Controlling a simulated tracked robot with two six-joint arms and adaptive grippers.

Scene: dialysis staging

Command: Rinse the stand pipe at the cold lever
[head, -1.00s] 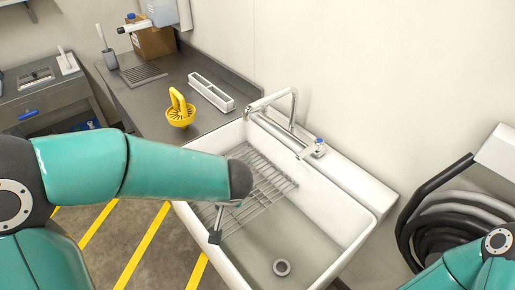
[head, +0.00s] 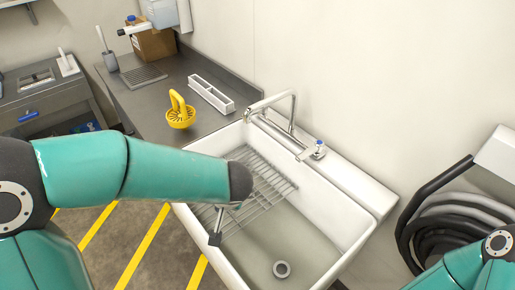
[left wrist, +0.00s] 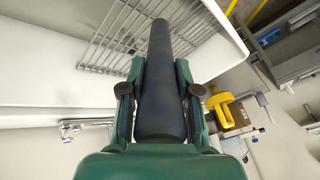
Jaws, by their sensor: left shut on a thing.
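My left gripper (left wrist: 160,72) is shut around a dark blue-grey stand pipe (left wrist: 160,100), seen in the left wrist view with its far end over the wire rack. In the head view my left arm reaches over the left part of the white sink (head: 345,222), and its forearm hides most of the grip. The chrome tap (head: 292,108) stands at the sink's back edge, with a blue-capped lever (head: 319,145) to its right. No water stream shows at the spout. My right gripper is out of the picture; only part of my right arm shows at the lower right.
A wire rack (head: 275,190) spans the sink's left part; the drain (head: 282,269) lies to its right. A yellow strainer (head: 180,112) and a white divided holder (head: 211,94) stand on the grey counter. A coiled dark hose (head: 415,225) hangs at the right wall.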

